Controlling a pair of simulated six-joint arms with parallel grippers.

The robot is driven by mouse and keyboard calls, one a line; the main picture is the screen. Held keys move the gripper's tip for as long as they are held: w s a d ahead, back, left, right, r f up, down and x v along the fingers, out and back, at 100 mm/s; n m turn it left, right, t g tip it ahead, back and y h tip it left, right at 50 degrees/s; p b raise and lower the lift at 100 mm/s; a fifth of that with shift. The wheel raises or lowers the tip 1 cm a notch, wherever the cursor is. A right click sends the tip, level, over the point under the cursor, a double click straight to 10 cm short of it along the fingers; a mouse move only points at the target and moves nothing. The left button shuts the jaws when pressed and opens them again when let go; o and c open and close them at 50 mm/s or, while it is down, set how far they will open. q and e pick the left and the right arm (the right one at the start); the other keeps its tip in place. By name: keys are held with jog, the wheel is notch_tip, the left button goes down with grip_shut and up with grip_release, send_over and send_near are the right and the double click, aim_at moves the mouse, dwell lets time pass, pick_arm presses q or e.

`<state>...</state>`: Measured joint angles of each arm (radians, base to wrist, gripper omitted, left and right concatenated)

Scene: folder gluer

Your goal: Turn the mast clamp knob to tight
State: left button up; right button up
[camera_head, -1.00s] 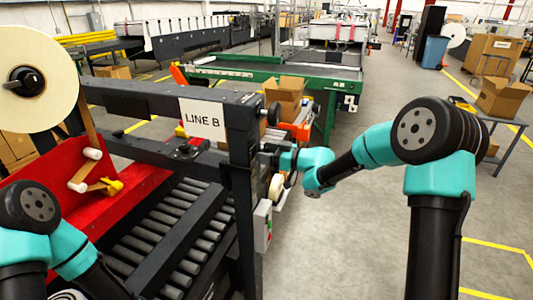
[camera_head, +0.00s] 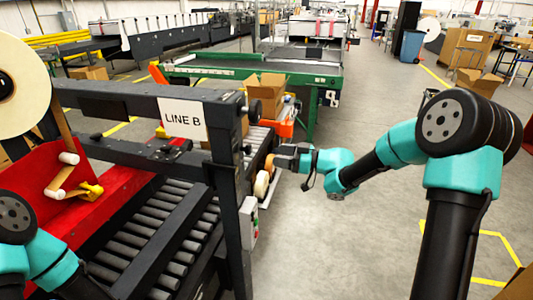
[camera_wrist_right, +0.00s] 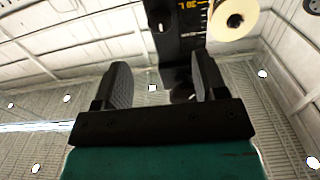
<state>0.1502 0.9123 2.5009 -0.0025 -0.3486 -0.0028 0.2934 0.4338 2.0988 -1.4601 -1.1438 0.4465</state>
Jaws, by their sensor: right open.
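A dark round knob (camera_head: 254,106) sticks out to the right near the top of the black mast (camera_head: 226,160), beside the LINE B sign. My right gripper (camera_head: 274,161) is lower and to the right of the mast, apart from that knob, next to a pale tape roll. In the right wrist view my right gripper (camera_wrist_right: 158,85) is open and its two fingers are wide apart. A dark round shape (camera_wrist_right: 182,92) shows between them near the right finger; I cannot tell whether it is the knob. My left gripper is out of view; only its arm shows at left.
The LINE B sign (camera_head: 182,118) hangs on the black crossbeam. Pale tape rolls (camera_head: 262,182) and a grey switch box (camera_head: 248,222) sit at the mast's right side. An open cardboard box (camera_head: 268,92) stands behind.

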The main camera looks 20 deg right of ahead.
jog(key=v, duration=0.6)
jog(key=shift+d, duration=0.1)
jog(key=s+a+f+m+h, duration=0.15)
jog(key=f+m+h, duration=0.3)
jog(key=f, duration=0.85)
jog(key=a+f+m+h, duration=0.3)
jog(key=f+m+h, duration=0.15)
jog(key=f, duration=0.85)
jog(key=s+a+f+m+g+h, duration=0.1)
jog(key=s+a+f+m+g, duration=0.1)
jog(key=s+f+g, duration=0.2)
jog(key=s+a+f+m+g, duration=0.1)
jog(key=s+a+f+g, duration=0.2)
jog(key=s+f, duration=0.8)
jog(key=s+g, duration=0.2)
jog(key=s, duration=0.6)
jog(key=shift+a+f+m+g+h, duration=0.3)
jog(key=shift+m+h, duration=0.1)
